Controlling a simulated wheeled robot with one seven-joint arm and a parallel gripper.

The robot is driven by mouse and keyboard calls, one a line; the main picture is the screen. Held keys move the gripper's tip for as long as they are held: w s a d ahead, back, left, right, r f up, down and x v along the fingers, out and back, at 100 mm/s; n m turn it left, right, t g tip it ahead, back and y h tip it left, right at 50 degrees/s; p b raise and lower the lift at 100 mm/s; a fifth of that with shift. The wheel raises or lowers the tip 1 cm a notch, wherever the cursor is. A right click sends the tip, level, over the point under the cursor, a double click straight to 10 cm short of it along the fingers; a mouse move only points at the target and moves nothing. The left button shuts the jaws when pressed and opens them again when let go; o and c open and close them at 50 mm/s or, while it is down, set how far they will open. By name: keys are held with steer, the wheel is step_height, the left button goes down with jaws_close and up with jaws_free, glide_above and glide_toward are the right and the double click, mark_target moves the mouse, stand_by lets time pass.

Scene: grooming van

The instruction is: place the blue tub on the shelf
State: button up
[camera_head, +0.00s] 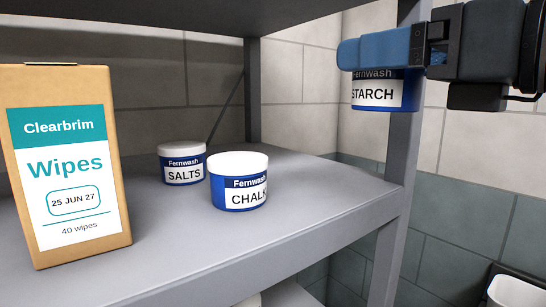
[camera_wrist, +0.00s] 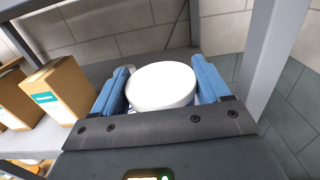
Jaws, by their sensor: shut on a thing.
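My gripper (camera_head: 372,52) is shut on a blue tub labelled "Fernwash STARCH" (camera_head: 375,95). It holds the tub upright in the air, by the right front post of the grey shelf (camera_head: 300,225), above the board's level. In the wrist view the tub's round white lid (camera_wrist: 160,86) shows between the two blue fingers of my gripper (camera_wrist: 162,90). On the shelf stand two other blue tubs with white lids, "SALTS" (camera_head: 182,172) and "CHALK" (camera_head: 239,193). The gripper covers the top of the held tub in the head view.
A tan Clearbrim Wipes box (camera_head: 65,250) stands at the left of the shelf; boxes (camera_wrist: 62,88) also show left in the wrist view. A grey upright post (camera_head: 398,190) rises at the shelf's right end. Another board is overhead. The board right of the CHALK tub is clear.

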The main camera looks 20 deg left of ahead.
steer(key=w+a+f, duration=0.2)
steer(key=w, duration=0.1)
steer(key=w+a+f, duration=0.2)
steer(key=w, duration=0.1)
steer(key=w+a+f, duration=0.3)
steer(key=shift+s+a+f+p, duration=0.1)
steer(key=shift+f+p, duration=0.2)
steer(key=shift+f, duration=1.65)
steer(key=shift+f, duration=0.1)
steer(key=o, duration=1.1)
steer(key=shift+f, duration=0.1)
steer(key=shift+r, duration=0.2)
steer(key=b+v, duration=0.2)
steer(key=v, duration=1)
